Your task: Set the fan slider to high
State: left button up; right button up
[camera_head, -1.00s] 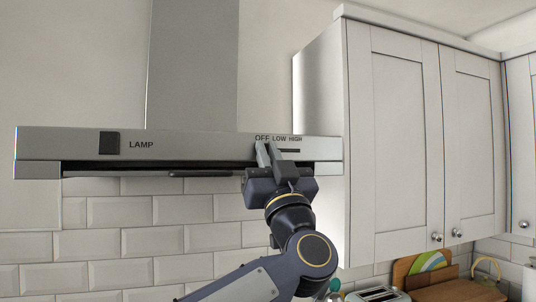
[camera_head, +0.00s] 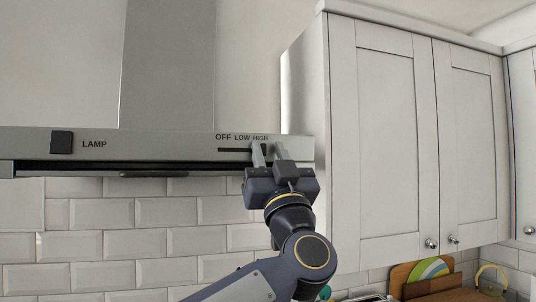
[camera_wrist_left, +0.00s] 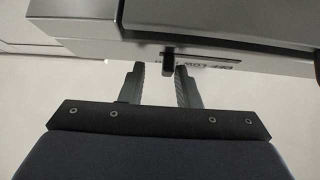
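The fan slider is a small dark knob (camera_wrist_left: 168,62) on the front of the grey range hood (camera_head: 190,147). In the left wrist view it stands at the left end of its slot, past the upside-down LOW label. In the head view the slot (camera_head: 234,150) shows bare under OFF and LOW, and my fingers largely hide its HIGH end. My left gripper (camera_head: 270,153) is at that end, its fingers apart. The left wrist view shows the knob between the fingertips (camera_wrist_left: 160,70), close to the right one; contact is unclear. My right gripper is not in view.
A dark lamp switch (camera_head: 61,142) is at the left of the hood front. A white wall cabinet (camera_head: 385,140) stands close at the right. White tiles (camera_head: 165,212) cover the wall below. A rack with a board (camera_head: 425,275) is at the lower right.

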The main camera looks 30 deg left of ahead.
pick_arm(q)
jog(key=shift+s+a, duration=0.1)
jog(key=shift+a, duration=0.05)
jog(key=b+v, duration=0.3)
jog(key=v, duration=0.5)
jog(key=shift+r+b, duration=0.1)
jog(key=shift+b, duration=0.2)
